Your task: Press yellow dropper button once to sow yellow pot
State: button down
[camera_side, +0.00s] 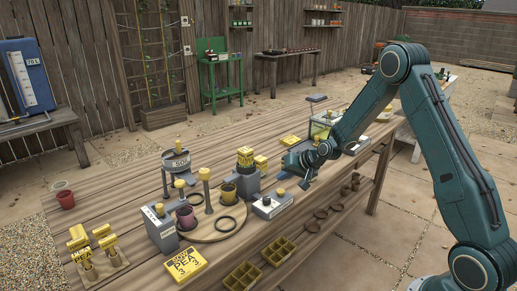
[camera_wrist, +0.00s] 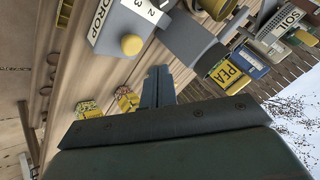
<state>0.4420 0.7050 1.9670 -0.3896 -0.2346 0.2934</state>
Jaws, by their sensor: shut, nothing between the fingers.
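A grey dropper box (camera_side: 272,206) with a yellow button (camera_side: 267,200) stands on the bench, right of the turntable. In the wrist view the box (camera_wrist: 105,32) reads DROP, and its round yellow button (camera_wrist: 132,44) stands out, unpressed as far as I can tell. The dark yellow pot (camera_side: 228,194) sits upright on the turntable (camera_side: 213,234); what is inside is unclear. A reddish pot (camera_side: 186,218) stands near it. My gripper (camera_side: 286,177) is shut and empty, above and right of the dropper box. Its fingertips (camera_wrist: 158,72) are apart from the button.
A second grey box (camera_side: 160,232) stands left of the turntable. A soil hopper (camera_side: 176,161) and a PEA dispenser (camera_side: 245,158) stand behind. The bench between the trays and dropper is clear.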

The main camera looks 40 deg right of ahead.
aim_at(283, 192)
jog(key=shift+f, duration=1.25)
jog(key=shift+f, duration=1)
dwell(2.3)
jog(key=shift+r, duration=1)
jog(key=shift+r, duration=0.1)
jog(key=shift+r, duration=2.4)
